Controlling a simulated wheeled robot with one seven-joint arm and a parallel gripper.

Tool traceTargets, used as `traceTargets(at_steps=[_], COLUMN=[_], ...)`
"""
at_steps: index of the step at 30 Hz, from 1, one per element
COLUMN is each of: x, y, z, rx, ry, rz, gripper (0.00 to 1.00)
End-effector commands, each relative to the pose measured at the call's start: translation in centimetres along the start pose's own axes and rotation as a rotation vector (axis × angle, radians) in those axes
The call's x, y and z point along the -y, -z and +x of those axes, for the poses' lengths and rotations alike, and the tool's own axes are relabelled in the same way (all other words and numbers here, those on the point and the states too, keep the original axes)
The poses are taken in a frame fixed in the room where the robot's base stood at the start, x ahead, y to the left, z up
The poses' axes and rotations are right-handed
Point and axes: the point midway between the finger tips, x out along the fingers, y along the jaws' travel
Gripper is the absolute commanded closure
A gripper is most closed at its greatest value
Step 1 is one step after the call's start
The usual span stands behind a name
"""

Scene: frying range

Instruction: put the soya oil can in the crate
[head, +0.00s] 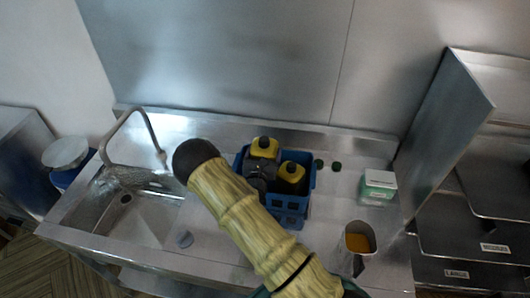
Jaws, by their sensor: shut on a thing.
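The blue crate (291,219) stands on the steel counter, in the middle of the head view. Two yellow and dark cans show at it. One can (291,172) is in its right part, and the other can (263,147) is at its back left. I cannot read their labels. My dark gripper (258,172) shows only in part, beside my arm and in front of the back left can. It appears shut on that can, which I take as the soya oil can. My arm hides the crate's left front, and I cannot tell whether this can touches the crate floor.
A sink (135,212) with a tap (150,130) is at the left. A green and white box (377,187) and a metal container with yellow contents (358,243) stand right of the crate. Steel shelving (455,125) rises at the right.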

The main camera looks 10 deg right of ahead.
Motion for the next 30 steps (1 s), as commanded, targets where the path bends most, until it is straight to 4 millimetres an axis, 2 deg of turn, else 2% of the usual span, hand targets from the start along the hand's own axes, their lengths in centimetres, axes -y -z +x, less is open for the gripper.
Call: traceTargets(at_steps=[7,8,9,10,17,23,30], x=[0.3,0.3,0.3,0.3,0.3,0.3,0.1], y=[0.7,0.7,0.6,0.6,0.5,-0.5,0.3], z=[0.1,0.1,0.1,0.1,0.1,0.1,-3.1], rx=[0.0,-0.001,-0.001,-0.001,0.0,0.0,-0.002], ry=[0.005,0.006,0.006,0.006,0.005,0.005,0.002], rz=[0.0,0.0,0.0,0.0,0.0,0.0,-0.002], gripper=[0.49,0.11,0.03,0.0,0.0,0.0,0.0])
